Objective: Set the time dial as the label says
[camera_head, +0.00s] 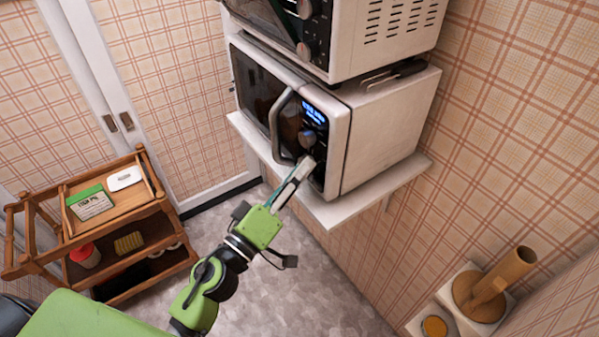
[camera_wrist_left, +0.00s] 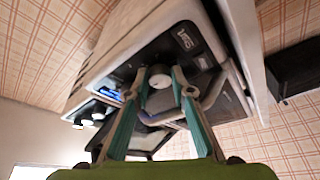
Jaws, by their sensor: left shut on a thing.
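The microwave (camera_head: 366,140) is white with a dark front, a curved door handle (camera_head: 279,125) and a lit blue display (camera_head: 313,113). An upper dial (camera_head: 307,138) sits below the display. My left gripper (camera_head: 306,163) is at the lower part of the control panel, and its fingers cover what is there. In the left wrist view, the fingers close around a round light dial (camera_wrist_left: 159,80) on the panel. A green and white package with a printed label (camera_head: 91,203) lies on the cart's top shelf; its text is too small to read fully.
The microwave stands on a white wall shelf (camera_head: 335,209). A second oven (camera_head: 360,37) is stacked above it. A wooden cart (camera_head: 140,240) stands at left, with a white item (camera_head: 125,178) on top. The floor (camera_head: 300,290) below is clear.

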